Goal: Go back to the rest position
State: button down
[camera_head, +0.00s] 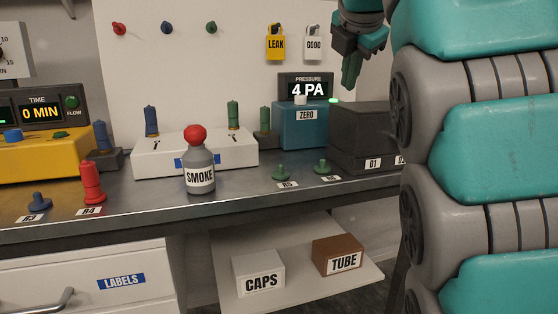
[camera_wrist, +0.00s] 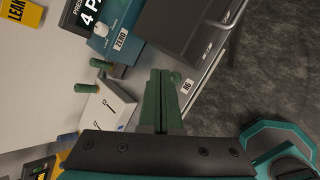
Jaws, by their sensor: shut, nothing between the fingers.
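My gripper (camera_head: 351,72) hangs high at the upper right in the head view, above the bench and in front of the white back wall. Its green fingers are shut and empty, pointing down. In the wrist view the shut fingers (camera_wrist: 162,100) show over the bench edge. The fingers are clear of the grey-black D1 box (camera_head: 362,135) and the blue pressure gauge (camera_head: 303,125) in the head view. My teal and grey arm covers the right side of the head view and hides part of the bench there.
CAPS (camera_head: 258,277) and TUBE (camera_head: 338,257) boxes sit below.

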jog(key=s+d+f+m+g, duration=0.1)
jog(key=s+f+m+g, duration=0.1)
jog(key=s+f+m, duration=0.4)
jog(key=s+d+f+m+g, duration=0.1)
jog(key=f+m+g, duration=0.15)
jog(key=f, duration=0.65)
jog(key=s+d+f+m+g, duration=0.1)
jog(key=s+d+f+m, duration=0.1)
jog(key=s+f+m, duration=0.4)
jog(key=s+a+f+m+g, duration=0.1)
jog(key=s+f+m, duration=0.4)
jog(key=s+f, duration=0.6)
jog(key=s+f+m+g+y, duration=0.1)
jog(key=s+f+m+g, duration=0.3)
jog(key=s+f, duration=0.7)
notch_tip(320, 180, down, 4)
jog(key=shift+s+a+r+m, duration=0.15)
jog(key=shift+a+m, duration=0.2)
jog(key=shift+m, duration=0.5)
